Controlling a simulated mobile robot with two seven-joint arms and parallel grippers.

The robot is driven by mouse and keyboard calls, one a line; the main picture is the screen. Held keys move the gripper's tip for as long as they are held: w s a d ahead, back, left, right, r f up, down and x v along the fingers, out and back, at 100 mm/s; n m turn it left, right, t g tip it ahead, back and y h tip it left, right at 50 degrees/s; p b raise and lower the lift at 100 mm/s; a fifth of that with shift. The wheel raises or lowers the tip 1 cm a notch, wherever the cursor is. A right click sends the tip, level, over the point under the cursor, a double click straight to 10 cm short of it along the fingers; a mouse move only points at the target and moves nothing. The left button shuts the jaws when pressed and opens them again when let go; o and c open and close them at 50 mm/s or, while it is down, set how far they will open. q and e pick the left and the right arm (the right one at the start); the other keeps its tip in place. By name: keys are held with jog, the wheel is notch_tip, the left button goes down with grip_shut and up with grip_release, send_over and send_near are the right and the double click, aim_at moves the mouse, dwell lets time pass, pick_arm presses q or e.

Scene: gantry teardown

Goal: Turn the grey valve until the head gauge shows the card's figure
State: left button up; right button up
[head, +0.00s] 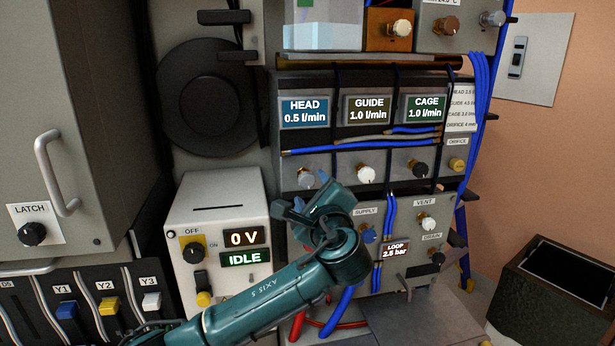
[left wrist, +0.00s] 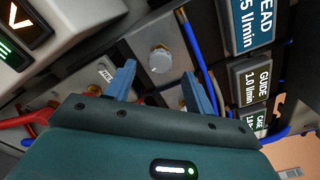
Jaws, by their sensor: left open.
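The grey valve (head: 306,178) is a round knob on the panel below the blue head gauge (head: 305,112), which reads 0.5 l/min. The card (head: 461,107) right of the gauges lists head, guide and cage figures; its head figure is too small to read surely. My left gripper (head: 303,196) is open and empty just in front of the grey valve. In the left wrist view the grey valve (left wrist: 160,60) shows beyond and between the open blue fingers (left wrist: 158,82), apart from them. My right gripper is not in view.
The white knob (head: 366,173) and black knob (head: 418,168) sit right of the grey valve. Blue hoses (head: 390,235) run down the panel near my wrist. The power box (head: 218,215) reading 0 V and IDLE stands left of my gripper.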

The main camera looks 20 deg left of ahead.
aim_at(308, 183)
pick_arm(q)
jog(key=x, duration=0.4)
jog(key=shift+w+a+p, duration=0.1)
jog(key=shift+w+p, duration=0.05)
jog(key=shift+p, duration=0.2)
jog(key=shift+w+a, duration=0.25)
jog(key=shift+w, duration=0.2)
jog(key=shift+c, duration=0.5)
jog(key=c, duration=0.9)
jog(key=shift+f, duration=0.1)
